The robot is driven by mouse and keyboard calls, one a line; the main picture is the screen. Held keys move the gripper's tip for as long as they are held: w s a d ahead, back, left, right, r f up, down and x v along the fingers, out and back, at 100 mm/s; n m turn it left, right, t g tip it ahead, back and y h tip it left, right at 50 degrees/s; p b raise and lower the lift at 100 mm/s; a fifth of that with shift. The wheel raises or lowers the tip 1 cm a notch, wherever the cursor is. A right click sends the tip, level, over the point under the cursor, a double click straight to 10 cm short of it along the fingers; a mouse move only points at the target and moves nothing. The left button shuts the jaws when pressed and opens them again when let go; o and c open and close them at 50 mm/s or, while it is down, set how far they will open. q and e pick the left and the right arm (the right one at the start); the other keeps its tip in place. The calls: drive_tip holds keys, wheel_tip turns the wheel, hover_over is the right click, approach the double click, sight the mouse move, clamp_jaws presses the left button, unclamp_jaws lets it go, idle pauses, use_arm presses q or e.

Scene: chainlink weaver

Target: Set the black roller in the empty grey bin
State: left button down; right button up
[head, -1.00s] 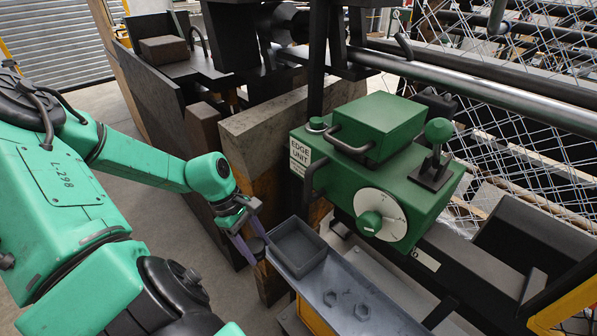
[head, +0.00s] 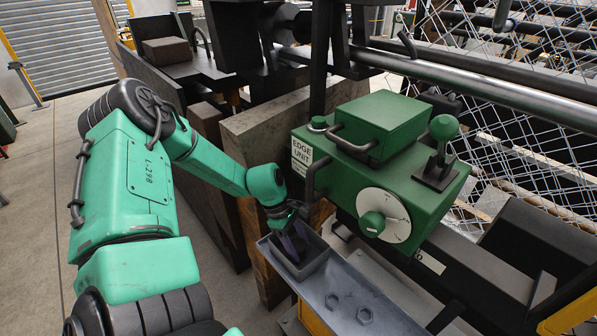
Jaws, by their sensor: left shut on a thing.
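The grey bin (head: 317,263) is a small open box at the left end of the grey shelf, in front of the green edge unit. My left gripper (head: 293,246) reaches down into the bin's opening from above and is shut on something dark. That dark thing is between the purple-grey fingers and is mostly hidden by them; it looks like the black roller, but its shape is hard to make out. I cannot tell whether it touches the bin floor. My right gripper is not in view.
The green edge unit (head: 385,175) with its white dial stands just behind and right of the bin. A chain-link mesh (head: 530,150) hangs at the right. Thick wooden boards stand behind my arm.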

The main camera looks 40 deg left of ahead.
sight(298, 244)
use_arm(q)
drive_tip(key=shift+f, duration=0.3)
drive_tip(key=shift+c, duration=2.3)
unclamp_jaws()
drive_tip(key=shift+r, duration=0.1)
drive_tip(key=p+v, duration=0.1)
drive_tip(key=v, duration=0.5)
drive_tip(key=shift+s+a+r, duration=0.1)
drive_tip(key=shift+a+r, duration=0.2)
drive_tip(key=shift+r, duration=0.35)
